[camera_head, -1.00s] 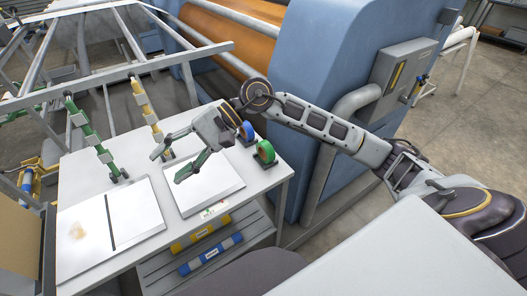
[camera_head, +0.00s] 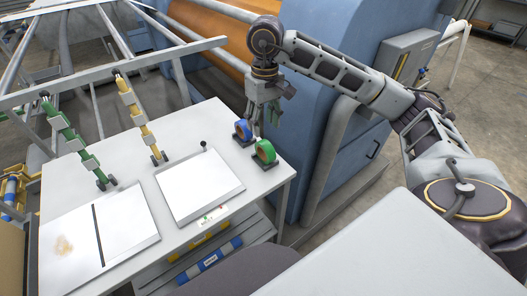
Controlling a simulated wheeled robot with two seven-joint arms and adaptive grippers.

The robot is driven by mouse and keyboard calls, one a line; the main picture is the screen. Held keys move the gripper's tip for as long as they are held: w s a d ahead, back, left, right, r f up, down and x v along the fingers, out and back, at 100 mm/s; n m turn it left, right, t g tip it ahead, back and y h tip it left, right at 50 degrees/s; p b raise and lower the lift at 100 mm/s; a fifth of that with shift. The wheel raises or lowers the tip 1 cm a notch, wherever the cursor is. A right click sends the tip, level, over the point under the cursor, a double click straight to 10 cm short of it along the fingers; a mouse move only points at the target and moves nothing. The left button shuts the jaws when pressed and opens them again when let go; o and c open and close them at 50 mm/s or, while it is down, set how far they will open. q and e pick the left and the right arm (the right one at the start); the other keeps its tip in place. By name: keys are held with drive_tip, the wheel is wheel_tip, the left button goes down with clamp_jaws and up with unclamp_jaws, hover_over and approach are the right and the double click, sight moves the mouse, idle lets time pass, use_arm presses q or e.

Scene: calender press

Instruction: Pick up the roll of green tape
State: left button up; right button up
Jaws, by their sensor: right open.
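The roll of green tape (camera_head: 265,150) stands on a small dark holder at the right end of the white table (camera_head: 221,221). A roll of blue tape (camera_head: 243,128) stands in a like holder just behind and left of it. My right gripper (camera_head: 265,120) points down just above and behind the green tape, with its open fingers near both rolls. It holds nothing that I can see. Whether a finger touches the green tape cannot be told. My left gripper is not in view.
Two white boards (camera_head: 198,188) lie on the table, with a small black knob behind the right one. The blue machine (camera_head: 330,110) rises close on the right. Blue and yellow rolls lie on the shelf below.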

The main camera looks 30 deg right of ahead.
sight(266, 143)
drive_tip(key=shift+d+r, duration=0.1)
drive_tip(key=shift+d, duration=0.3)
drive_tip(key=shift+f, duration=0.55)
wheel_tip(266, 143, down, 7)
drive_tip(key=shift+r+p, duration=0.1)
drive_tip(key=shift+p, duration=0.2)
drive_tip(key=shift+f, duration=0.35)
